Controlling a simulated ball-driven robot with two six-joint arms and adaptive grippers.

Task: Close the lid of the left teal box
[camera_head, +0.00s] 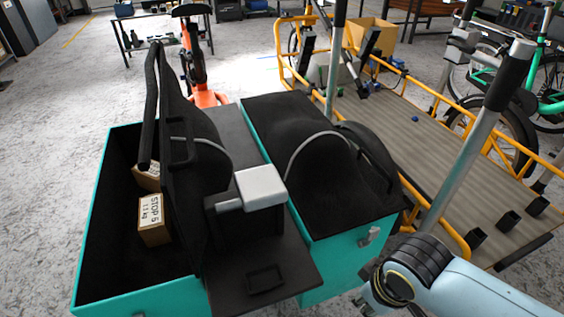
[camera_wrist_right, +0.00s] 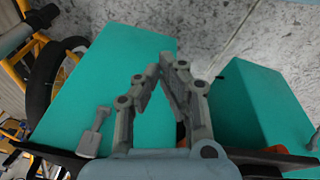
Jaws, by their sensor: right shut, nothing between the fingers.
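The left teal box (camera_head: 92,215) stands open at the left of the head view, with small cardboard boxes (camera_head: 153,219) inside. Its black lid (camera_head: 187,150) stands steeply raised along the box's right side. My right gripper (camera_head: 368,300) is at the lower right of the head view, in front of the right teal box (camera_head: 335,262) and clear of the raised lid. In the right wrist view, my right gripper (camera_wrist_right: 161,70) has its fingertips together with nothing between them. Two teal faces, a left one (camera_wrist_right: 120,75) and a right one (camera_wrist_right: 255,105), show beyond it. My left gripper is out of view.
The right teal box has a closed black top (camera_head: 285,115). A pale grey block (camera_head: 260,186) sits between the boxes, above a dark flat panel (camera_head: 262,280). A yellow-framed cargo bike bed (camera_head: 425,140) with upright posts is at the right. Open floor (camera_head: 50,130) lies left.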

